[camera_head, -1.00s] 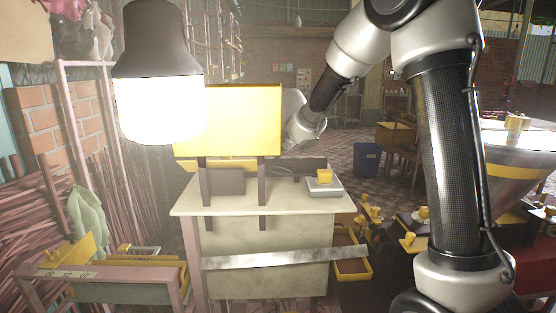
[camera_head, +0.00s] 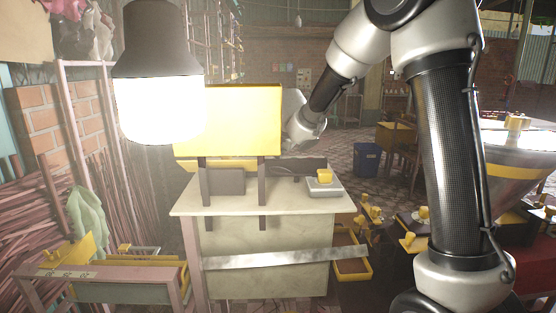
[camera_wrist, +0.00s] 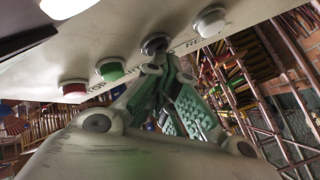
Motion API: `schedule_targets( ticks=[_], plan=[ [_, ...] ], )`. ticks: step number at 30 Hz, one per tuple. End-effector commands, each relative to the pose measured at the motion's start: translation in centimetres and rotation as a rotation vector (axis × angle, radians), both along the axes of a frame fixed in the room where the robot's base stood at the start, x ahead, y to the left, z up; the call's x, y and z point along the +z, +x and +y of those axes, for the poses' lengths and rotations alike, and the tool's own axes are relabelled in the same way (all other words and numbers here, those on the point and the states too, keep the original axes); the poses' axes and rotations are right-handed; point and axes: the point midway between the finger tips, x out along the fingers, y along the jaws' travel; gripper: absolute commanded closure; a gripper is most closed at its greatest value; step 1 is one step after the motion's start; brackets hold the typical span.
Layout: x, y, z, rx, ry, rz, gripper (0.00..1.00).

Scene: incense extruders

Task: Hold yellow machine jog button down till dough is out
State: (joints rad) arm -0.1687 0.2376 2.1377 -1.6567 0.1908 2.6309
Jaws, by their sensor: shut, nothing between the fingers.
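The yellow machine box (camera_head: 240,115) stands on dark legs on a pale table in the head view. In the wrist view its pale button panel (camera_wrist: 135,22) holds a red button (camera_wrist: 74,88), a green button (camera_wrist: 110,69), a dark grey button (camera_wrist: 155,43) and a white button (camera_wrist: 210,20). My gripper (camera_wrist: 163,62) is shut and empty, its tips right at the dark grey button. I cannot tell whether that button is pressed in. The lettering is partly hidden, so I cannot read which button is the jog. The yellow box hides my gripper in the head view. No dough shows.
The pale table (camera_head: 265,200) carries a small scale (camera_head: 324,189) with a yellow cup. A lit lamp (camera_head: 160,100) hangs in front at the left. A large metal funnel (camera_head: 515,160) stands at right, and a blue bin (camera_head: 367,158) stands on the floor behind.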

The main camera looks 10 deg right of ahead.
Motion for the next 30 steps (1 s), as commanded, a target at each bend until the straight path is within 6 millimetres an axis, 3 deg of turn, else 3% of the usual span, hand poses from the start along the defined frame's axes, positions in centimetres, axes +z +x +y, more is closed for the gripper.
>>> schedule_targets(
  ticks=[22, 30],
  plan=[
    [0.0, 0.0, 0.0, -0.001, 0.0, 0.001, 1.0],
    [1.3, 0.0, 0.0, -0.001, 0.0, -0.002, 1.0]
  ],
)
